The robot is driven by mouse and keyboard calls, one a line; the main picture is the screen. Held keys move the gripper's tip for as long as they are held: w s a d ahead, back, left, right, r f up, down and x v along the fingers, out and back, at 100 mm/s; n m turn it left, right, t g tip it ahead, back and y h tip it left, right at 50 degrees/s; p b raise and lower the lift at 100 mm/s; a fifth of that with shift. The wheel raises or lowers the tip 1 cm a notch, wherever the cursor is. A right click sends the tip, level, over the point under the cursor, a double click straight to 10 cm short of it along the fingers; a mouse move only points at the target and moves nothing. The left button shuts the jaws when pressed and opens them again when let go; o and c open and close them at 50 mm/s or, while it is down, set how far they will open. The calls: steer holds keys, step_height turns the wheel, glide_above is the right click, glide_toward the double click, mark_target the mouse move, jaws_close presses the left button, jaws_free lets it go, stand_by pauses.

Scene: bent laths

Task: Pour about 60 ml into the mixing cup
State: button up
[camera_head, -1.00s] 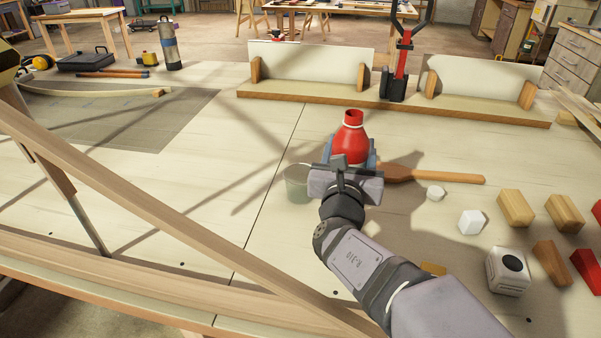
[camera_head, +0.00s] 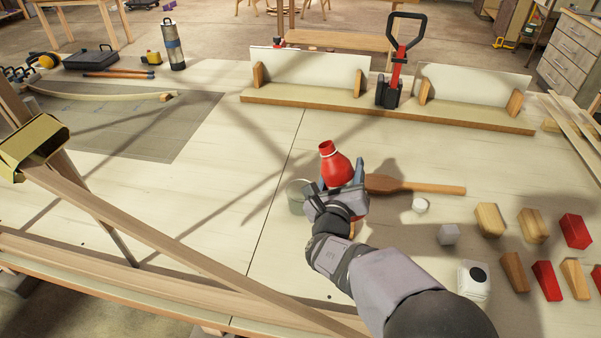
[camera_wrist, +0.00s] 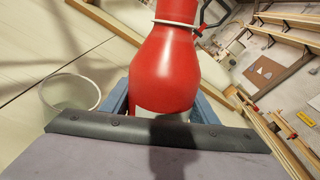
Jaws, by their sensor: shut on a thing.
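A red bottle (camera_head: 337,168) with a narrow neck and a pale ring is held between the jaws of my gripper (camera_head: 340,188). It tilts to the left in the head view, with its mouth up and to the left. In the wrist view the red bottle (camera_wrist: 168,65) fills the middle, between the blue fingers. A translucent cup (camera_head: 297,196) stands on the bench just left of my gripper, partly hidden by it. In the wrist view the cup (camera_wrist: 70,95) is at the left, apart from the bottle. No stream of liquid shows.
A wooden paddle (camera_head: 420,187) lies to the right of my gripper. Several wooden and red blocks (camera_head: 490,220) and a white box with a black disc (camera_head: 473,281) are farther right. A long lath (camera_head: 180,240) crosses the front left.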

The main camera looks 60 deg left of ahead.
mark_target(351, 182)
steer(key=f+n+p, duration=0.1)
steer(key=n+p, duration=0.1)
steer(key=p, duration=0.1)
steer(key=d+f+n+h+p, duration=0.1)
steer(key=f+p, duration=0.1)
steer(key=f+n+h+p, duration=0.1)
steer(key=n+p, duration=0.1)
steer(key=p, duration=0.1)
steer(key=shift+w+d+f+n+p, duration=0.2)
steer(key=shift+w+f+n+p, duration=0.1)
steer(key=shift+w, duration=0.1)
steer(key=n+p, duration=0.1)
steer(key=n+h, duration=0.1)
steer(key=shift+s+a+r+n+t+p, duration=0.1)
steer(key=shift+a+n+t+p, duration=0.05)
steer(key=shift+n+t+p, duration=0.2)
steer(key=shift+n+h, duration=0.5)
steer(key=shift+n, duration=0.05)
steer(key=shift+p, duration=0.3)
steer(key=shift+r+n+t+h+p, duration=0.25)
steer(key=shift+r+n+h+p, duration=0.05)
steer(key=shift+r+n+p, duration=0.65)
steer(key=shift+w+d, duration=0.25)
steer(key=shift+d, duration=0.2)
